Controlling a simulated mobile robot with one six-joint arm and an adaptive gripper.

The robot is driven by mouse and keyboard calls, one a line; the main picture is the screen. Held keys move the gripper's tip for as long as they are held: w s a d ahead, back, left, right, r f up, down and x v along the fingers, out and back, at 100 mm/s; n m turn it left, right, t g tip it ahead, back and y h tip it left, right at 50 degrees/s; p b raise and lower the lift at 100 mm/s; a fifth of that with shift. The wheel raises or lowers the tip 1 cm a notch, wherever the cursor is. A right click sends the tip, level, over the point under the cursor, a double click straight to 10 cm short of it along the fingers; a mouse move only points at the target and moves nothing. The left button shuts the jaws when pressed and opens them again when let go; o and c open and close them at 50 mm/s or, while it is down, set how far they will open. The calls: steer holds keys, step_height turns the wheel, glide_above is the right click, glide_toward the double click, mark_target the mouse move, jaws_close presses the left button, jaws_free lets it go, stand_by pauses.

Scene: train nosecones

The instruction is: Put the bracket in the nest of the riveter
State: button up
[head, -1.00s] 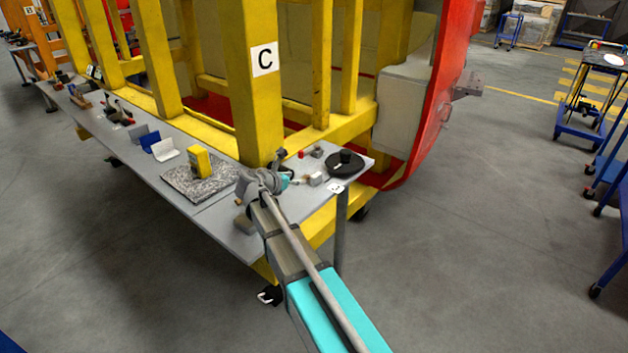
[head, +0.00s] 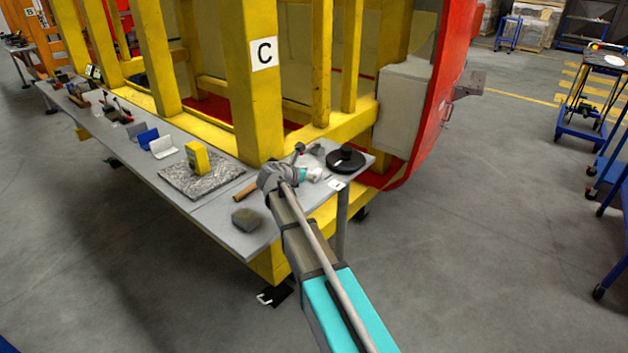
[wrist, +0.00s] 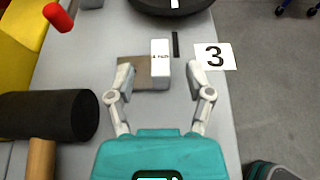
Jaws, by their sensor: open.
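My gripper (wrist: 159,76) is open in the wrist view. Its fingers stand on either side of a small white block (wrist: 160,58) with dark print and a flat grey-brown piece (wrist: 133,74) beside it. I see clear gaps between the fingers and the block. I cannot tell whether either piece is the bracket. In the head view my gripper (head: 314,174) is over the bench's right end and hides most of these small parts. Bent sheet pieces, one blue (head: 147,138) and one white (head: 163,147), stand farther left. I cannot pick out the riveter or its nest.
A black round base (head: 345,160) stands near the bench's right end, beyond the gripper. A black-headed mallet (wrist: 48,116) and a red cylinder (wrist: 58,17) lie left in the wrist view. A yellow box (head: 197,156) stands on a speckled slab (head: 180,181). Yellow posts (head: 255,115) rise behind.

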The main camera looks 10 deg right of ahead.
mark_target(317, 170)
steer(key=shift+w+d, duration=0.1)
steer(key=shift+d, duration=0.05)
steer(key=shift+f+b+x, duration=0.2)
steer(key=shift+b+x, duration=0.35)
steer(key=shift+x, duration=0.55)
steer(key=shift+f+b+x, duration=0.2)
steer(key=shift+b+x, duration=0.35)
steer(key=shift+x, duration=0.5)
steer(key=shift+w+d+f, duration=0.1)
steer(key=shift+w+d, duration=0.1)
steer(key=shift+d, duration=0.05)
steer(key=shift+c, duration=0.3)
jaws_close()
